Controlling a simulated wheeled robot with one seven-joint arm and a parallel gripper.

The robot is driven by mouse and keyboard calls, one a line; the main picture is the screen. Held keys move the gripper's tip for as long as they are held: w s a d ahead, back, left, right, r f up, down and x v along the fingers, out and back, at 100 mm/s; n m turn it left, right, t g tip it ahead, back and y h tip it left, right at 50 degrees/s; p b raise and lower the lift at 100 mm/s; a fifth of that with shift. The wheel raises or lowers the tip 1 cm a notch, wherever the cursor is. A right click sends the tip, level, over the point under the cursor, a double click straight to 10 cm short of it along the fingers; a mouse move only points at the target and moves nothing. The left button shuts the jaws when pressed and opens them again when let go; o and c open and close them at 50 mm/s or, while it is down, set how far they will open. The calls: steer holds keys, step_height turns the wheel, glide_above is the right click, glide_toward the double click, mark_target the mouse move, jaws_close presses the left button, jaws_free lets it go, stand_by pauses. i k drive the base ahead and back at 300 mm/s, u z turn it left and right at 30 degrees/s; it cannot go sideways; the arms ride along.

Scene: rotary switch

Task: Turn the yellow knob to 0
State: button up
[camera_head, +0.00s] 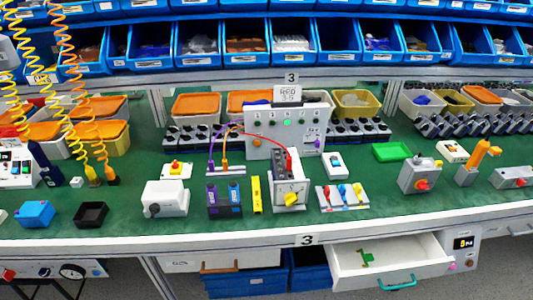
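A yellow knob (291,199) sits on the front face of an upright white box (277,192) at the middle of the bench. A pale dial plate lies behind the knob; its marks are too small to read, so I cannot tell which number the knob points to. Red and dark terminals with a red wire stand at the top of this box. My gripper is not in view.
A yellow block (256,195) and a purple-topped unit (224,198) stand left of the knob box. A panel with colored switches (343,196) is to its right. A drawer (388,262) hangs open below the bench. Coiled cables (80,100) hang at left. Green bench surface (385,210) is clear at front right.

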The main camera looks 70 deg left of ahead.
mark_target(291, 199)
steer(key=u, duration=0.8)
steer(key=k, duration=1.05)
steer(key=u, duration=1.4)
steer(key=i, duration=0.45)
steer(key=u, duration=0.45)
steer(key=i, duration=1.2)
steer(key=z, duration=0.55)
